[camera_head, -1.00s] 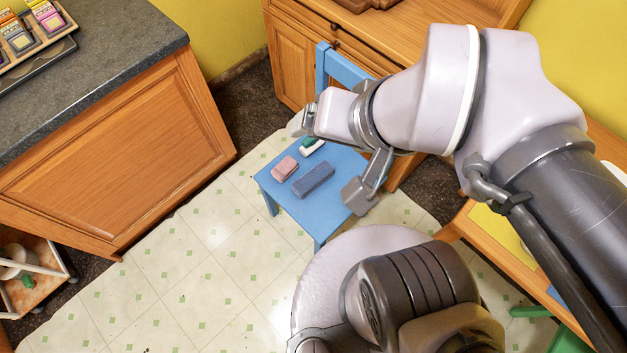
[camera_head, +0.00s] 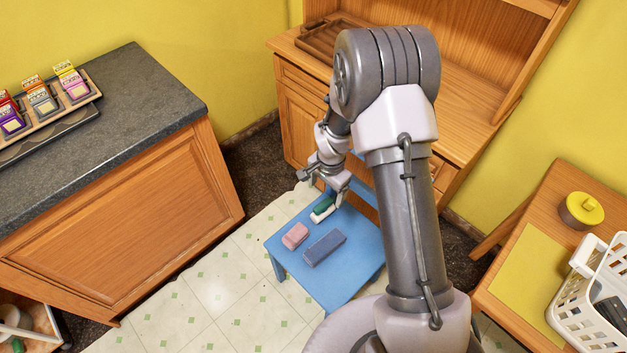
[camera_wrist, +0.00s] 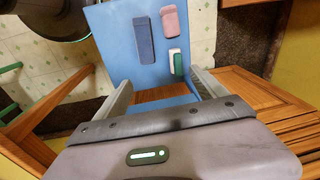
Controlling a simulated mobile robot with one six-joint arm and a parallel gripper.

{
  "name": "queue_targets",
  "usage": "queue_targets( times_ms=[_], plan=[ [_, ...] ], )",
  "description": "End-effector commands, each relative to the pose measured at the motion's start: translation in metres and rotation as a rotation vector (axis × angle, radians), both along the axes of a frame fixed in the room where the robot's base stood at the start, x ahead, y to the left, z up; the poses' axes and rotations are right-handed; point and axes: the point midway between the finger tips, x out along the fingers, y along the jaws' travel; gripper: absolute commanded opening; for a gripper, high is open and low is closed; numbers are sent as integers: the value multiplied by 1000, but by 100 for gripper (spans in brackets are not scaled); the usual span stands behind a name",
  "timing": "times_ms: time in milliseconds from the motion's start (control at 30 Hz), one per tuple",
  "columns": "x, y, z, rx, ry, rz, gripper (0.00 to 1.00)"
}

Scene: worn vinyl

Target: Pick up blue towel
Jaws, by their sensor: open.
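The blue towel (camera_head: 325,247) is a dull blue-grey folded block lying on the seat of a small light blue chair (camera_head: 345,285). It also shows in the wrist view (camera_wrist: 144,41), beyond the fingertips and left of centre. My gripper (camera_head: 319,188) is open and empty, above the far side of the chair, behind the towel and apart from it. In the wrist view my two fingers (camera_wrist: 161,84) stand wide apart with nothing between them. The chair's backrest is largely hidden by my arm.
A pink folded cloth (camera_head: 295,236) lies left of the towel. A green and white brush-like item (camera_head: 323,209) lies behind it, below my gripper. A wooden cabinet (camera_head: 300,125) stands behind the chair, a dark-topped counter (camera_head: 120,100) left, a table with a white basket (camera_head: 580,300) right.

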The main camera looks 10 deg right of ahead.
Motion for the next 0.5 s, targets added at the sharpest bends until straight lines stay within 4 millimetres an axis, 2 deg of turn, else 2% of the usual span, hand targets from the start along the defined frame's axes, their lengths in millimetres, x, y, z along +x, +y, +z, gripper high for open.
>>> queue_targets(
  times_ms=[33, 100, 133, 200, 300, 367, 500],
  plan=[
    [-7, -1, -45, -3, 38, -29, 82],
    [-16, -2, -94, -5, 69, -70, 82],
    [-20, -3, -110, -5, 79, -83, 82],
    [-27, -3, -135, -7, 93, -104, 82],
    [-33, -3, -157, -8, 103, -117, 82],
    [-33, -3, -173, -7, 104, -117, 82],
    [-34, -3, -218, -7, 105, -117, 82]
  ],
)
